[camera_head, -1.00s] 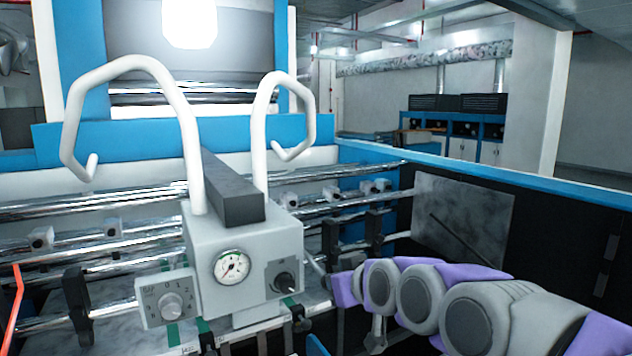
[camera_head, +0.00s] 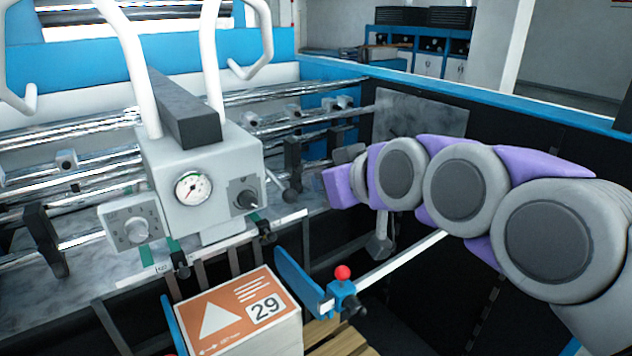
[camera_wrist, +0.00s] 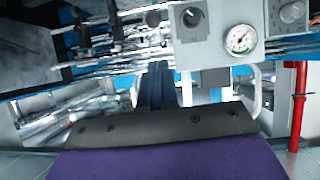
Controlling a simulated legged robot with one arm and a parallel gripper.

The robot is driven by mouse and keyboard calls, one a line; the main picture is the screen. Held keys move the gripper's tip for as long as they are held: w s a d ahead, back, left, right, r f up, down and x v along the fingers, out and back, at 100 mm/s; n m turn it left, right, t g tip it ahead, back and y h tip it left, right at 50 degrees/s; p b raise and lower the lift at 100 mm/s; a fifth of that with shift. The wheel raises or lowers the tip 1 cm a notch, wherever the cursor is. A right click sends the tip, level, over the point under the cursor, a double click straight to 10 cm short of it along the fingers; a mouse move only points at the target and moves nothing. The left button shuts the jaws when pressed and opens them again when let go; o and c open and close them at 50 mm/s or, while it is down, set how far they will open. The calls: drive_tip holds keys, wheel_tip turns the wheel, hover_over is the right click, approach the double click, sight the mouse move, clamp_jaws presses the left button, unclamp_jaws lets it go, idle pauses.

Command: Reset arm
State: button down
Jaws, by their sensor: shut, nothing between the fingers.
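My arm (camera_head: 460,190), purple and grey, reaches in from the right edge of the head view toward the grey control box (camera_head: 205,170). In the wrist view my gripper (camera_wrist: 156,78) shows as dark fingers drawn together, with nothing between them. The control box shows upside down beyond it in the wrist view, with its gauge (camera_wrist: 240,40) and black knob (camera_wrist: 192,17). I see no contact with the box. In the head view the fingertips are hard to make out at the arm's far end.
White curved bars (camera_head: 130,60) rise from the control box. Metal rollers (camera_head: 70,142) run behind it. An orange-topped stack marked 29 (camera_head: 235,310) sits below, beside a blue clamp with a red knob (camera_head: 342,273) on a rod. A blue rail (camera_head: 450,90) edges the machine.

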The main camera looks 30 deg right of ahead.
drive_tip(key=shift+s+r, duration=0.15)
drive_tip(key=shift+d, duration=0.25)
drive_tip(key=shift+a, duration=0.1)
drive_tip(key=s+a+f+n+g+y, duration=0.1)
drive_tip(key=s+a+f+g, duration=0.2)
drive_tip(key=a+f, duration=0.4)
drive_tip(key=s+a+f+g, duration=0.2)
drive_tip(key=a+f+g, duration=0.2)
drive_tip(key=f, duration=0.6)
drive_tip(key=s+a+f+g, duration=0.2)
drive_tip(key=s+f+g, duration=0.1)
drive_tip(key=s+f, duration=0.2)
drive_tip(key=s+a+f+m+g, duration=0.1)
drive_tip(key=s+f+g, duration=0.3)
drive_tip(key=s, duration=0.6)
wheel_tip(320, 180, down, 2)
drive_tip(key=shift+s+a+f+h, duration=0.15)
drive_tip(key=shift+s+a+h, duration=0.05)
drive_tip(key=shift+a+h, duration=0.2)
